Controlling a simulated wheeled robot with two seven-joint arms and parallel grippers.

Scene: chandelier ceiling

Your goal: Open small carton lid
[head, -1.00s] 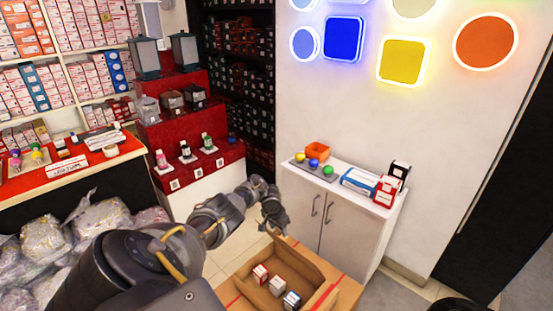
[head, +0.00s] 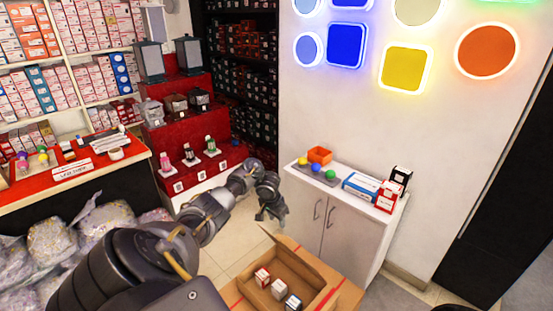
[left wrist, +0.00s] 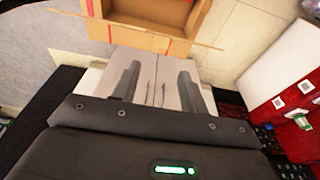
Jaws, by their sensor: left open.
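An open brown cardboard carton (head: 322,300) stands at the bottom centre of the head view, with three small boxes (head: 278,288) inside. Its far flap (head: 300,257) stands raised and tilted. The carton also shows at the top of the left wrist view (left wrist: 152,40), with a long flap edge toward the gripper. My left gripper (head: 270,213) is beyond and above the carton's far left corner, apart from it. In the left wrist view the two fingers (left wrist: 160,86) are spread with nothing between them. My right gripper is not in view.
A white cabinet (head: 318,225) stands behind the carton, with an orange bin (head: 319,155), coloured balls and boxes on top. A red stepped display (head: 205,165) is at the back left. Wrapped bags (head: 50,240) lie at lower left. Tiled floor (head: 238,250) shows left of the carton.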

